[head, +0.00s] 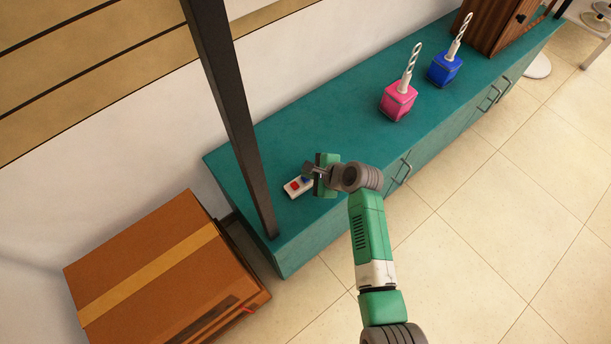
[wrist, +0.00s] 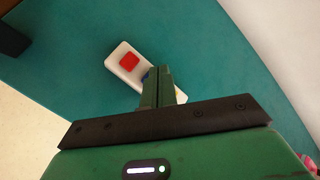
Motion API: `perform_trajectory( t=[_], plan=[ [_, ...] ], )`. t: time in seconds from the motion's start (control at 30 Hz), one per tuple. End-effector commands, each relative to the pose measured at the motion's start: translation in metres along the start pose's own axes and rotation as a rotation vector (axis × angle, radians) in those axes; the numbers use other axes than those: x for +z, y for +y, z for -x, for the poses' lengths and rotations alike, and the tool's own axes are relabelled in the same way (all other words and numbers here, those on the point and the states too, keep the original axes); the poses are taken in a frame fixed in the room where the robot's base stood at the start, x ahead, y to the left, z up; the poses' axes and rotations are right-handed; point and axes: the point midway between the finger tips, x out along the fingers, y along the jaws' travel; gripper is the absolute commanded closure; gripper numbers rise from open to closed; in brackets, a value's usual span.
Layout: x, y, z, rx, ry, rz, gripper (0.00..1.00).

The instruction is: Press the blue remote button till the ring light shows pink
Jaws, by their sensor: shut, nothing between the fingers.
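The white remote (head: 301,190) lies on the teal cabinet top near its left end; it also shows in the wrist view (wrist: 113,61). Its red button (wrist: 129,62) is in plain sight. The blue button (wrist: 145,76) is mostly hidden behind my fingers, and a bit of yellow shows beyond them. My gripper (head: 310,170) is shut and empty, with its fingertips over the blue button in the wrist view (wrist: 158,70). I cannot tell whether they touch it. The ring light is in neither view.
A pink block (head: 398,101) and a blue block (head: 444,69), each with a twisted white stem, stand farther right on the cabinet (head: 330,122). A dark post (head: 232,115) rises left of the remote. A brown box (head: 165,272) stands at lower left.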

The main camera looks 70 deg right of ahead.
Motion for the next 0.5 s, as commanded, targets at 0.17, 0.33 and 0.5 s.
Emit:
perform_trajectory(
  t=[0.17, 0.33, 0.5],
  plan=[
    [0.006, -0.006, 0.008, 0.0, 0.0, 0.0, 1.0],
    [0.014, -0.014, 0.019, 0.0, 0.0, 0.0, 1.0],
    [0.022, -0.022, 0.03, 0.0, 0.0, 0.0, 1.0]
  ],
)
